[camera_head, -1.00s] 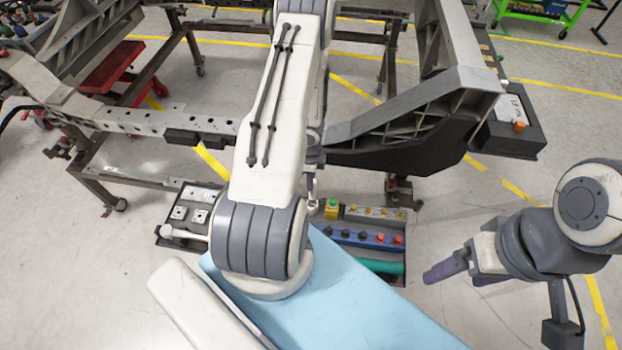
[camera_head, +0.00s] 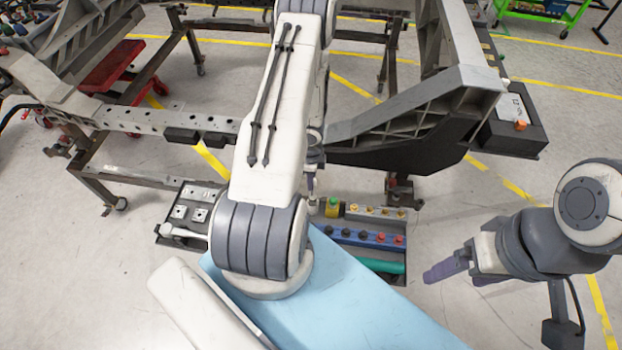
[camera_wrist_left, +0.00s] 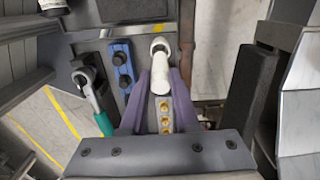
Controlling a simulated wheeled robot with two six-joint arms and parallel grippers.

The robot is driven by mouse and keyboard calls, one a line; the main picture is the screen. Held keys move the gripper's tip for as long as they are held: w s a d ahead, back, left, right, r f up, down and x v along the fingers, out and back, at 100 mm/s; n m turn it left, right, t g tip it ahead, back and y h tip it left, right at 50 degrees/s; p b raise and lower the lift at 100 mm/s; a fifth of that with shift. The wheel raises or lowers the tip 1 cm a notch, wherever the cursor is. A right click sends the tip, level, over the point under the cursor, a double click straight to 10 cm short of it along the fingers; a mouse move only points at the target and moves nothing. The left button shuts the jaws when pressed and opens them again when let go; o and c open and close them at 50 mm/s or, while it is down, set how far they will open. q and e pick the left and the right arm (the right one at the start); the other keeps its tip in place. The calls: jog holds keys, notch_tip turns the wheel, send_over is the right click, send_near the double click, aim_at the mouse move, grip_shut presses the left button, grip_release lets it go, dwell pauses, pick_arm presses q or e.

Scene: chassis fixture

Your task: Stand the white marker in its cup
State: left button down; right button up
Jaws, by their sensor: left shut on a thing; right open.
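The white marker (camera_wrist_left: 160,60) is between the purple fingers of my left gripper (camera_wrist_left: 161,78) in the left wrist view, which is shut on it. Its rounded far end points up the picture, close to a small yellow holder (camera_wrist_left: 158,28). The holder also shows in the head view (camera_head: 332,208), at the left end of the grey fitting rail; I cannot tell whether it is the cup. In the head view my left arm hides most of that gripper. My right gripper (camera_head: 462,274) is open and empty over the floor at the right.
A blue rail with knobs (camera_head: 362,236) and a green-handled ratchet (camera_head: 385,266) lie beside the grey rail with gold fittings (camera_wrist_left: 165,115). A dark tray (camera_head: 172,240) holds parts at the left. The grey chassis frame (camera_head: 420,110) rises behind.

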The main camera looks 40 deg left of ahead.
pick_arm(q)
jog(key=shift+f+b, duration=2.5)
jog(key=shift+f, duration=0.3)
jog(key=c, duration=0.6)
grip_release()
notch_tip(320, 180, up, 9)
jog(key=p, duration=0.9)
jog(key=shift+r, duration=0.2)
jog(key=shift+f, duration=0.15)
